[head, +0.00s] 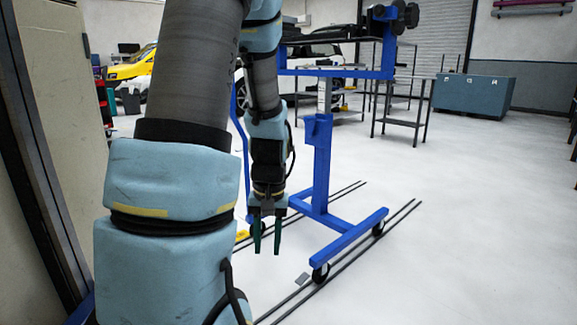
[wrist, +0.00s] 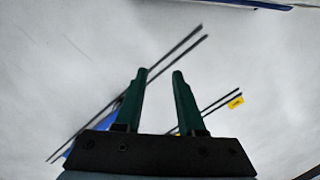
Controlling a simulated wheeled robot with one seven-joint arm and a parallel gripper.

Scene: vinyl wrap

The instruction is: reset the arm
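My gripper (head: 266,236) hangs down at the end of my arm, in the middle of the head view. Its two green fingers point at the floor. In the wrist view my gripper (wrist: 160,75) shows its fingers apart with nothing between them but pale floor. My arm, in light blue covers and grey sleeves, fills the left-centre of the head view. The gripper is in front of the blue wheeled stand (head: 321,165) and appears apart from it.
Dark rails (head: 355,250) run along the white floor (head: 470,230) under the stand's casters. A beige panel (head: 65,120) with a dark frame is close at the left. Dark tables (head: 405,122), a teal cabinet (head: 473,95) and a yellow car (head: 130,68) stand farther back. Floor at right is clear.

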